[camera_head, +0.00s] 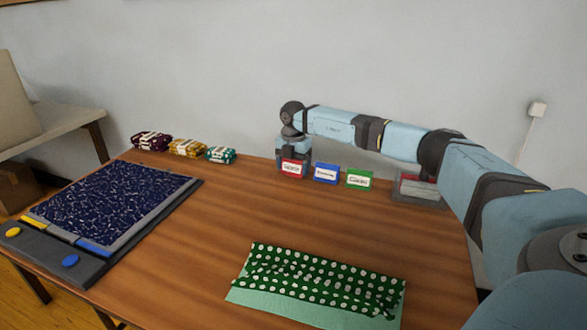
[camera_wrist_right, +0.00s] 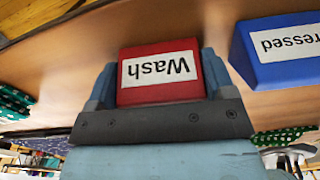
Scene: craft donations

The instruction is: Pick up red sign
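The red sign (camera_head: 292,169) stands at the back of the wooden table, at the left end of a short row of signs. In the right wrist view the red sign (camera_wrist_right: 160,72) shows a white label reading "Wash", upside down. My right gripper (camera_head: 292,155) is over and behind it, pointing down. In the right wrist view my right gripper's fingers (camera_wrist_right: 160,75) lie on either side of the sign, very near its edges. I cannot tell whether they press on it. My left gripper is not in view.
A blue sign (camera_head: 326,173) stands close right of the red one, then a green sign (camera_head: 359,179). A clear bin (camera_head: 420,190) is farther right. Folded fabric bundles (camera_head: 187,148) lie at the back left, a dark board (camera_head: 115,205) at left, green dotted cloth (camera_head: 320,280) in front. The table's middle is clear.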

